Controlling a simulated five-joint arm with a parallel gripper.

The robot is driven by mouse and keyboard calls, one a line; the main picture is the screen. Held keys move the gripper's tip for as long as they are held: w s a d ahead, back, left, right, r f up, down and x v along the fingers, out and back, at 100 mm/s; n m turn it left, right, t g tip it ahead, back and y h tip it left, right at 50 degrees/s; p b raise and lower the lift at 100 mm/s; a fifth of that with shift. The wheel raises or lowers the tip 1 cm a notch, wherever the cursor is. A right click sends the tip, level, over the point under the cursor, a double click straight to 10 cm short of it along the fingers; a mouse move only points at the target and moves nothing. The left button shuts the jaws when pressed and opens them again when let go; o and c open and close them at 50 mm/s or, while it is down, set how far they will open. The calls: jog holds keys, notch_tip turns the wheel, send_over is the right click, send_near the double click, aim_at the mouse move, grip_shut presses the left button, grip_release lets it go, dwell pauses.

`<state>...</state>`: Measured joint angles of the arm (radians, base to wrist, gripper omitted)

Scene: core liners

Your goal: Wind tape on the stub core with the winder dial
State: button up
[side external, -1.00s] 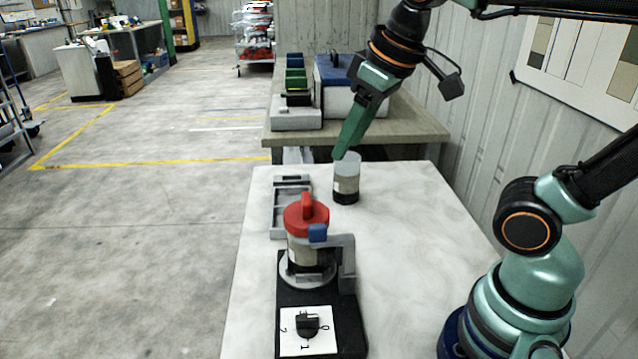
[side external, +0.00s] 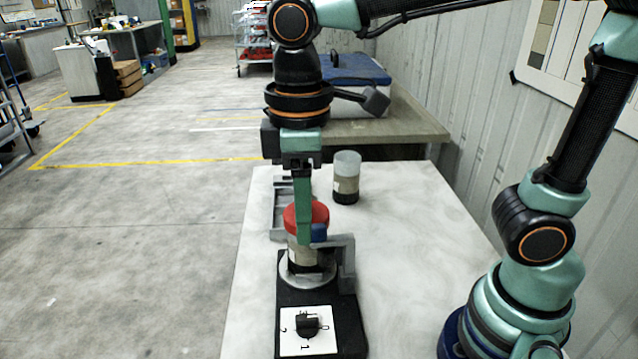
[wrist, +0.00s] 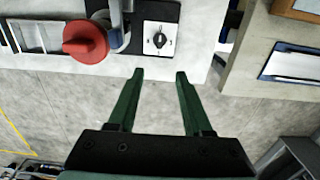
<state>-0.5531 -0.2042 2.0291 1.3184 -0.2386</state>
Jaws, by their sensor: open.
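The winder is a black base (side external: 346,326) on the pale table, with a white dial plate (side external: 290,345) and black knob (side external: 308,323) at its near end; the knob's setting is too small to read. A beige-and-black core (side external: 299,256) stands upright on the winder's round seat under a red cap (side external: 320,212). A grey bracket with a blue block stands beside it. The cap (wrist: 85,40) and knob (wrist: 159,41) show in the wrist view. My gripper (wrist: 159,73) is open and empty; its fingers cover part of the cap in the side view.
Another upright cylinder (side external: 346,188), grey above and black below, stands on the table behind the winder. A grey tray (side external: 279,225) lies behind the winder at left, partly hidden by my gripper. The table's right part is clear. A bench with a blue-lidded box (side external: 355,68) stands beyond.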

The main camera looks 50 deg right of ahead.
aim_at(307, 317)
notch_tip(307, 317, down, 20)
jog(key=shift+f, duration=0.25)
dwell(0.4)
grip_shut()
